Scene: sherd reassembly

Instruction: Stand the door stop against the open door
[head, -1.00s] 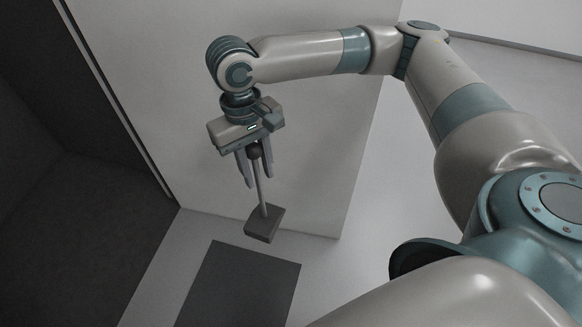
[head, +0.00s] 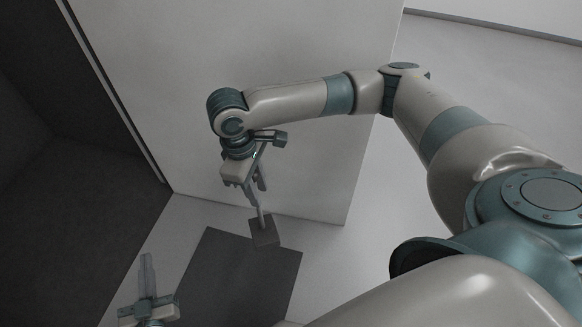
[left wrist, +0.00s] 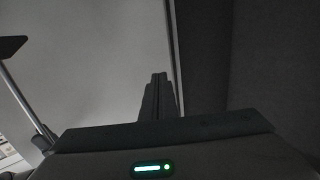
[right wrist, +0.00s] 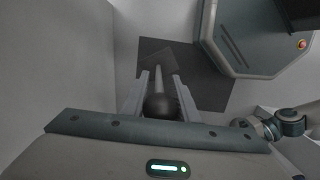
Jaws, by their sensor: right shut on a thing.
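The door stop, a dark block (head: 264,232) on a thin rod with a round knob, hangs below my right gripper (head: 260,182). My right gripper is shut on the rod's knob end; the knob (right wrist: 160,106) shows between its fingers in the right wrist view. The block appears over the mat's far edge; I cannot tell whether it touches the floor. The open door (head: 290,110) is the pale panel behind it. The block also shows at the left of the left wrist view (left wrist: 12,47). My left gripper (head: 147,262) is low at the left, its fingers together and empty.
A dark mat (head: 235,275) lies on the pale floor in front of the door. A dark recess (head: 70,215) lies left of the door. Pale floor (head: 480,100) is open to the right of the door.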

